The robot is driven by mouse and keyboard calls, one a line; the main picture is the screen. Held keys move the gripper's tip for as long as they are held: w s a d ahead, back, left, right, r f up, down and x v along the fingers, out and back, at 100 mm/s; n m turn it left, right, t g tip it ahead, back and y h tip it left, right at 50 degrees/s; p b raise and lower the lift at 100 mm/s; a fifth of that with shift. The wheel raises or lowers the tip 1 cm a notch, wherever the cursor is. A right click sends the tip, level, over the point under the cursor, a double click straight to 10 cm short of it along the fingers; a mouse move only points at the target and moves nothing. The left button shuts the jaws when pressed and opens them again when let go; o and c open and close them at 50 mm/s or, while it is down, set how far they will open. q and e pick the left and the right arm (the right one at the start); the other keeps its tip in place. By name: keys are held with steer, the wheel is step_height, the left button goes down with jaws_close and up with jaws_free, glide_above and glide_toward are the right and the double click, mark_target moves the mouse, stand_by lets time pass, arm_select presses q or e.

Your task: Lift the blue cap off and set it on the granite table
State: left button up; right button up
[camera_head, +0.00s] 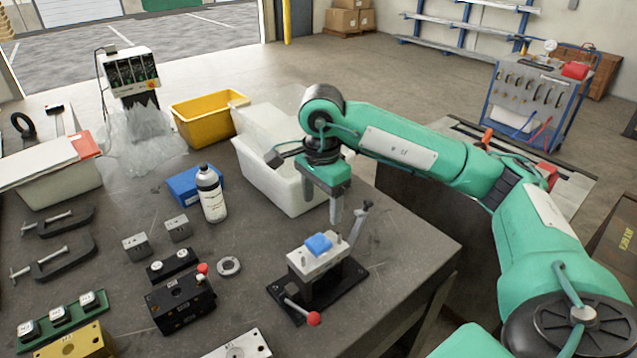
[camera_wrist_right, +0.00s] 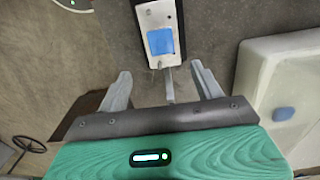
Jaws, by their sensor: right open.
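The blue cap (camera_head: 318,243) sits on top of a light metal block (camera_head: 312,261) that is held in a black fixture on the granite table (camera_head: 400,232). In the right wrist view the cap (camera_wrist_right: 160,41) lies beyond my fingertips on the pale block. My right gripper (camera_head: 345,212) is above and behind the fixture, pointing down. Its fingers (camera_wrist_right: 160,78) are spread apart with nothing between them, and they are apart from the cap. My left gripper does not show.
A grey lever (camera_head: 357,217) stands up beside the fixture, close to my right fingers. A red-knobbed handle (camera_head: 313,318) sticks out in front. A white bin (camera_head: 270,170) is behind. A black block (camera_head: 178,301), a ring (camera_head: 229,266) and a bottle (camera_head: 211,196) stand left. The table's right front corner is clear.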

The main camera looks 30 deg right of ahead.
mark_target(320, 241)
step_height(320, 241, down, 4)
steer(key=shift+w+r+p, duration=0.1)
steer(key=shift+r+p, duration=0.1)
steer(key=shift+p, duration=0.3)
step_height(320, 241, down, 6)
steer(key=shift+r+p, duration=0.25)
steer(key=shift+p, duration=0.55)
steer(key=shift+f, duration=0.7)
steer(key=shift+c, duration=0.7)
steer(key=c, duration=0.9)
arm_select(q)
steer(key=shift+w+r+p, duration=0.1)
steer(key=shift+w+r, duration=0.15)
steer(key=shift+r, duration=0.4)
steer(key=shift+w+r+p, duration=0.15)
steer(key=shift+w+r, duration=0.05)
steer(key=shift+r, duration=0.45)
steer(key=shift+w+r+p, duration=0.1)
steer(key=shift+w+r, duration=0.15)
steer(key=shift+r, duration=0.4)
arm_select(e)
steer(key=shift+r, duration=1.05)
